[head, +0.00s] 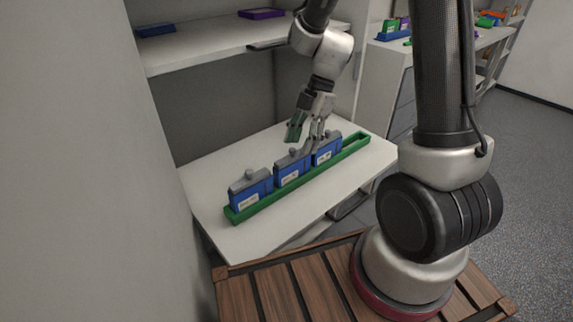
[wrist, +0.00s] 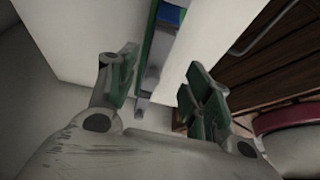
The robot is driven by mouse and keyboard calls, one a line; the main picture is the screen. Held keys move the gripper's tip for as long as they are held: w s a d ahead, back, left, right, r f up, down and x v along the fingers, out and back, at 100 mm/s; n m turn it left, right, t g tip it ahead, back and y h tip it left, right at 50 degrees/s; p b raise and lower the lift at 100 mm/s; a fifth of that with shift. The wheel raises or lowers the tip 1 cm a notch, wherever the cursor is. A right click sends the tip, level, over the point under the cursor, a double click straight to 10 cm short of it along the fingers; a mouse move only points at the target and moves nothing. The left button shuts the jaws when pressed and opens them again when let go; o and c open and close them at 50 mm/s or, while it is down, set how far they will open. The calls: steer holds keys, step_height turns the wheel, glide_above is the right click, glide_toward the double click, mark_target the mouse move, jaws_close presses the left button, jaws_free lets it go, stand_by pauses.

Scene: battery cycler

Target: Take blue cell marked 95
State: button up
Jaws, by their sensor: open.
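Several blue cells with grey tops and white labels stand upright in a row in a long green tray (head: 232,215): a left cell (head: 251,192), a middle cell (head: 290,172) and a right cell (head: 327,151). The label numbers are too small to read, so I cannot tell which is 95. My gripper (head: 306,130) is open and points down, just above and behind the middle and right cells. In the wrist view my gripper's green-padded fingers (wrist: 163,88) are spread. Part of a blue cell (wrist: 170,15) shows beyond them, with grey parts between them.
The tray stands on a white table (head: 205,180); its right end is empty. A white shelf (head: 205,45) above holds a blue item (head: 156,30) and a purple item (head: 261,13). A wall is close at left. Another cabinet (head: 385,75) stands at right.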

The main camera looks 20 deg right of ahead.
mark_target(292, 164)
steer(key=x, duration=0.7)
steer(key=shift+w+a+f, duration=0.2)
steer(key=shift+w+f, duration=0.05)
steer(key=shift+f, duration=0.15)
jaws_close()
